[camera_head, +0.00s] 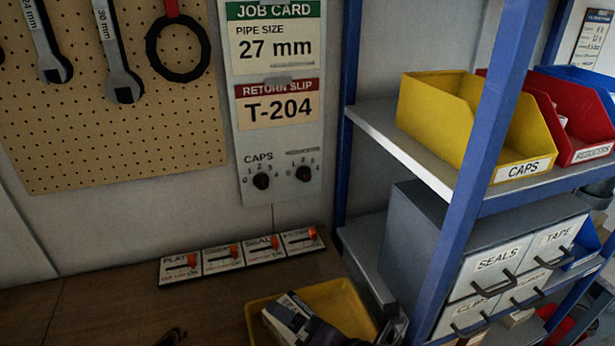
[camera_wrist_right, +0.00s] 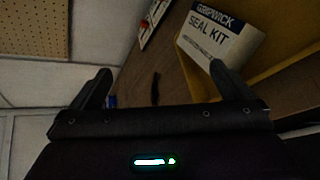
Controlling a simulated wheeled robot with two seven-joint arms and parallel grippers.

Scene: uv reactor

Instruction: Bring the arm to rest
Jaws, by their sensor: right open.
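My right gripper (camera_wrist_right: 160,68) shows in the right wrist view with its two dark fingers spread wide and nothing between them. It is over or near the brown bench, beside the yellow tray (camera_wrist_right: 285,85). A white and blue seal kit box (camera_wrist_right: 220,38) lies in that tray, beyond the right finger, which overlaps its lower edge in the picture. In the head view the box (camera_head: 287,314) sits in the tray (camera_head: 345,302) at the bottom. I cannot tell from these frames whether finger and box touch. My left gripper is not in view.
A row of labelled switches (camera_head: 243,252) lies along the bench's back edge. A blue-posted shelf (camera_head: 470,170) with a yellow caps bin (camera_head: 440,115) and grey drawers (camera_head: 490,270) stands right. Tools hang on the pegboard (camera_head: 110,130). The bench (camera_head: 95,310) at left is mostly clear.

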